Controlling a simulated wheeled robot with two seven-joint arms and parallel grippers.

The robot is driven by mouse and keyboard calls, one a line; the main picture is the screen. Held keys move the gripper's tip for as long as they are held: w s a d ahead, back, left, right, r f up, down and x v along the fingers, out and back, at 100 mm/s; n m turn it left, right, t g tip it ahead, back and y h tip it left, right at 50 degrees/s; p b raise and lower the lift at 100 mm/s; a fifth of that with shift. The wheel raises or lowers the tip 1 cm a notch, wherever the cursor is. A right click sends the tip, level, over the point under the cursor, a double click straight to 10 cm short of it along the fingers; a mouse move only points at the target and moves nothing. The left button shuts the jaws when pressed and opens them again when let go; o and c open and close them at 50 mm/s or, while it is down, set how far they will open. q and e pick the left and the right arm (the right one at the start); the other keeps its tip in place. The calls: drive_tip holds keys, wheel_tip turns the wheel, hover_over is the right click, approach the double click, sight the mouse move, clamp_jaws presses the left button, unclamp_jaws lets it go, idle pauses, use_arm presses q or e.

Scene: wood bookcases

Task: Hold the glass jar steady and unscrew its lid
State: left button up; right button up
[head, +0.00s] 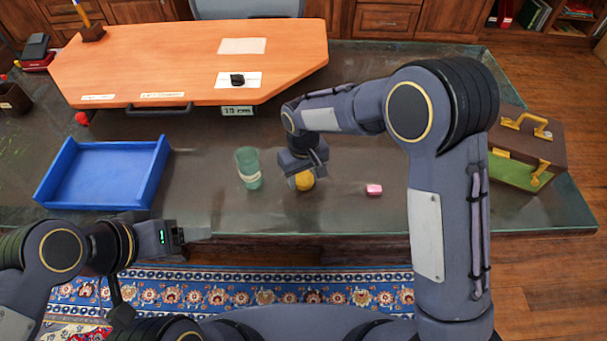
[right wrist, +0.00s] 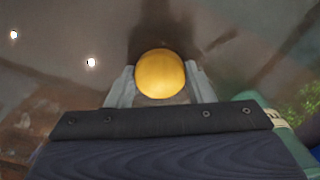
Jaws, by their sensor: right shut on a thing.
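The green glass jar (head: 249,170) stands upright on the dark glass desktop, with a pale label and no lid visible on its top. My right gripper (head: 304,171) is shut on a round gold lid (head: 304,181), to the right of the jar and apart from it. In the right wrist view the lid (right wrist: 160,74) sits between the two fingers, and part of the jar (right wrist: 262,102) shows at lower right. Whether the lid touches the desktop is unclear. My left gripper (head: 192,235) is near the desk's front edge, left of and below the jar; its finger opening is unclear.
A blue tray (head: 72,151) lies to the left. A brown case (head: 535,150) stands far right.

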sight(304, 178)
drive_tip(key=shift+f, duration=0.15)
drive_tip(key=o, duration=1.1)
drive_tip(key=shift+r, duration=0.2)
wheel_tip(304, 178, up, 12)
drive_tip(key=shift+r, duration=0.1)
